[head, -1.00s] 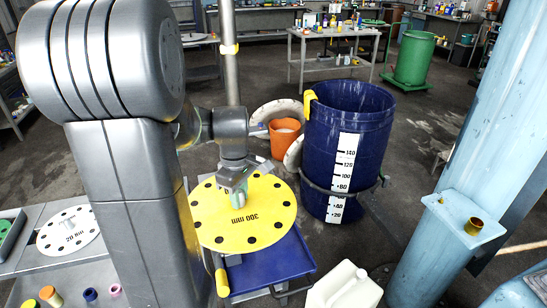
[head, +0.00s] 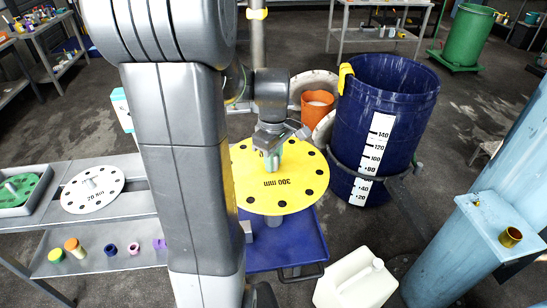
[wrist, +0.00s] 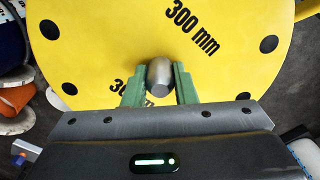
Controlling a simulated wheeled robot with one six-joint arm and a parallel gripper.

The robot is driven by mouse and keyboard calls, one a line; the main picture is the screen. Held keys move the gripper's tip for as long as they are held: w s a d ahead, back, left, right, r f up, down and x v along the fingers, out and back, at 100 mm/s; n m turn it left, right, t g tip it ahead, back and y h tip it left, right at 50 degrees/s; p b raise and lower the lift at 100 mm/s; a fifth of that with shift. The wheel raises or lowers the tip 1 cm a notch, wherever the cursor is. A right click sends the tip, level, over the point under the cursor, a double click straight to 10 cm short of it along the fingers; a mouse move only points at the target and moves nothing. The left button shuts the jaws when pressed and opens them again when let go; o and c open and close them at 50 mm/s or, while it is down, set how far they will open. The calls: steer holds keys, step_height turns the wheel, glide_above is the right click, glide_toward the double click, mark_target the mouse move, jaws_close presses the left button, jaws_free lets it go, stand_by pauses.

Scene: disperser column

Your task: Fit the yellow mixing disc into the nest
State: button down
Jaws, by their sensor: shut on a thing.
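The yellow mixing disc (head: 303,178) is a flat round plate with dark holes near its rim and "300 mm" printed on it. In the head view it lies about level above a blue trolley top (head: 292,246). My gripper (head: 271,160) is over the disc's middle, with green fingers shut on its grey central knob. The wrist view shows my gripper (wrist: 160,86) with one finger on each side of the knob and the disc face (wrist: 110,40) beyond. A grey post (head: 273,220) shows below the disc's near edge; I cannot tell if they touch. I cannot make out the nest.
A dark blue barrel (head: 350,105) with a white scale stands right of the disc. An orange bucket (head: 316,104) is behind. A white canister (head: 350,285) and light blue column (head: 460,250) are at right. A white "20 mm" disc (head: 92,190) lies on the left bench.

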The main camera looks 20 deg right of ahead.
mark_target(274, 176)
steer(key=shift+f+b, duration=2.3)
steer(key=shift+f, duration=1)
steer(key=shift+f+b, duration=0.65)
steer(key=shift+f, duration=0.25)
steer(key=c, duration=1.1)
jaws_free()
step_height(274, 176, up, 14)
steer(key=shift+f, duration=0.1)
step_height(274, 176, down, 14)
steer(key=shift+r, duration=0.2)
